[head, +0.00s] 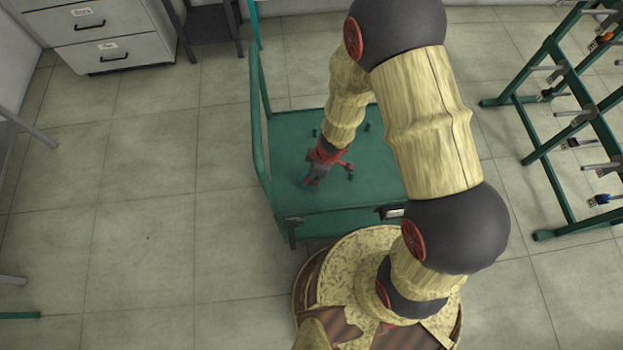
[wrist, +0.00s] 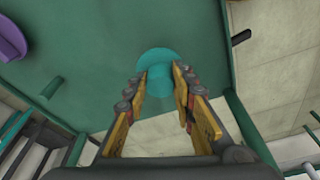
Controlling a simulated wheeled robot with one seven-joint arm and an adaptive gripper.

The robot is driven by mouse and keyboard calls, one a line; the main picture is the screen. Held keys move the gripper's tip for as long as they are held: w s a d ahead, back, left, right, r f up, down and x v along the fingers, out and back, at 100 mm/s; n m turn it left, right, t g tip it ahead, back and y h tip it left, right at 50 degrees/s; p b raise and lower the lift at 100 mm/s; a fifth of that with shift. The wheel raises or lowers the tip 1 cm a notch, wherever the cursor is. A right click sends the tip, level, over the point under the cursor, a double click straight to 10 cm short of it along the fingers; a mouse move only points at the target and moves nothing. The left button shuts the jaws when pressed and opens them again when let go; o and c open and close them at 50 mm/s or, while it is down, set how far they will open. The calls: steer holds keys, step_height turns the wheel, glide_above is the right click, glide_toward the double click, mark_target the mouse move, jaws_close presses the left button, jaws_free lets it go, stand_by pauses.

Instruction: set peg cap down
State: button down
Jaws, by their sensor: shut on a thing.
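The peg cap (wrist: 158,58) is a teal piece with a round flat end, and it shows at the fingertips in the wrist view. My gripper (wrist: 161,84) is shut on it, with one finger on each side. In the head view my gripper (head: 312,181) points down over the front left part of the green cart's deck (head: 370,185). The cap itself cannot be made out in the head view. I cannot tell whether the cap touches the deck.
A purple round thing (wrist: 9,40) shows at the wrist view's left edge.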

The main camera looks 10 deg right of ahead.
steer(key=b+x, duration=0.1)
steer(key=x, duration=0.1)
steer(key=b+x, duration=0.1)
steer(key=shift+d+f+b, duration=0.2)
steer(key=shift+f+b, duration=0.05)
steer(key=shift+b, duration=0.1)
steer(key=shift+s, duration=0.1)
steer(key=c, duration=1.5)
jaws_free()
steer(key=shift+r, duration=0.15)
